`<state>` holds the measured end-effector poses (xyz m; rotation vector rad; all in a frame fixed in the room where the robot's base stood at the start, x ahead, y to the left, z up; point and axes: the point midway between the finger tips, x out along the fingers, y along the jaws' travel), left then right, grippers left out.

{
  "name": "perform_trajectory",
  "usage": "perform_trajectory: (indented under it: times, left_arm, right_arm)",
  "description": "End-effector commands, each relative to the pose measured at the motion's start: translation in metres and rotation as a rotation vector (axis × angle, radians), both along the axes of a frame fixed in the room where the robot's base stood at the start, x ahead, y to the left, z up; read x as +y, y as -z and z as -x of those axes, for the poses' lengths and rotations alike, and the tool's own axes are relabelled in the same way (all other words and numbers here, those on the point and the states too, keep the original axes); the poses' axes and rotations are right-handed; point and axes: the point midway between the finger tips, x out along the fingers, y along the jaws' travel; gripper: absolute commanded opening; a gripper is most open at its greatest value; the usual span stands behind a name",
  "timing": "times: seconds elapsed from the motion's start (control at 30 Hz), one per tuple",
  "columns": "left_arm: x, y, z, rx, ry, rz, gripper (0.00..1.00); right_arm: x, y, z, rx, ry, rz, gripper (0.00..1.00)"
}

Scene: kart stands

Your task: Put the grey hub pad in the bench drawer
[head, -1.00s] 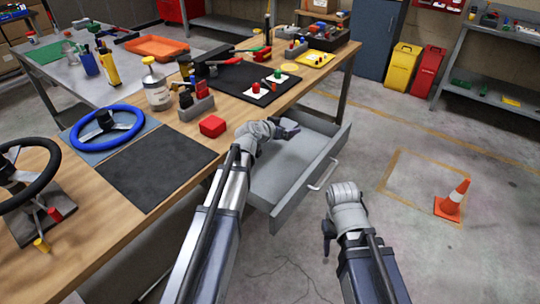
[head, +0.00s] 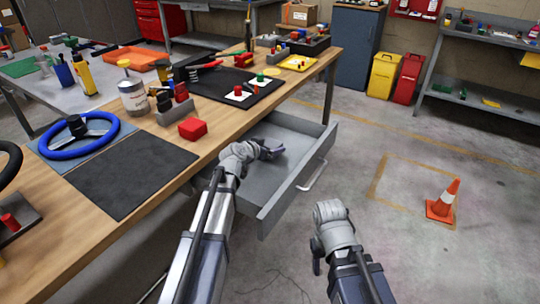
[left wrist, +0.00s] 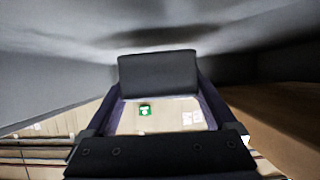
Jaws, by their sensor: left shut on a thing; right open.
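The bench drawer (head: 265,212) is grey and pulled open below the right edge of the wooden bench. My left gripper (head: 274,151) is over or inside the drawer's open top, near its bench side. It is shut on the grey hub pad, a dark grey block (left wrist: 158,74) between the two fingers in the left wrist view. The pad is hard to make out in the head view, and I cannot tell whether it touches the drawer floor. My right gripper (head: 317,256) is open and empty, over the floor in front of the drawer.
The wooden bench (head: 105,240) carries a dark mat (head: 130,180), a blue steering wheel (head: 80,152), a red box (head: 193,128) and a tin (head: 133,97). An orange cone (head: 443,200) stands on the floor at right. The floor between is clear.

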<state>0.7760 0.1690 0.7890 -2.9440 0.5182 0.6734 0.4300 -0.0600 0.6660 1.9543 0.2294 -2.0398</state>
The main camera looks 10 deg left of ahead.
Motion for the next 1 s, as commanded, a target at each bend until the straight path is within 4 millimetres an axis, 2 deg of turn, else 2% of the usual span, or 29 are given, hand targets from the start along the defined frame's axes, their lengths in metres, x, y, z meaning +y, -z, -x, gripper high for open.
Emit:
perform_trajectory:
  times: [0.03, 0.1, 0.37, 0.53, 0.57, 0.63, 1.0]
  left_arm:
    - [0.0, 0.0134, 0.0, 0.0, 0.0, 0.0, 0.33]
    - [0.0, 0.0182, 0.0, 0.0, 0.0, 0.0, 0.33]
    - [0.0001, 0.016, 0.0, 0.0, 0.0, 0.0, 0.33]
    - [0.0, 0.0211, 0.0001, 0.0, 0.0, 0.0, 0.33]
    - [0.0, 0.0193, 0.0, 0.0, 0.0, 0.0, 0.93]
    - [0.0, 0.019, 0.0, 0.0, 0.0, 0.0, 1.0]
    - [0.0, 0.0142, 0.0, 0.0, 0.0, 0.0, 1.0]
  right_arm:
    - [0.0, 0.0135, 0.0, 0.0, 0.0, 0.0, 0.5]
    - [0.0, 0.0182, 0.0, 0.0, 0.0, 0.0, 0.5]
    - [0.0, 0.016, 0.0, 0.0, 0.0, 0.0, 0.5]
    - [0.0, 0.0211, 0.0, 0.0, 0.0, 0.0, 0.5]
    - [0.0, 0.0193, 0.0, 0.0, 0.0, 0.0, 0.5]
    - [0.0, 0.019, 0.0, 0.0, 0.0, 0.0, 0.5]
    - [-0.0001, 0.0142, 0.0, 0.0, 0.0, 0.0, 0.5]
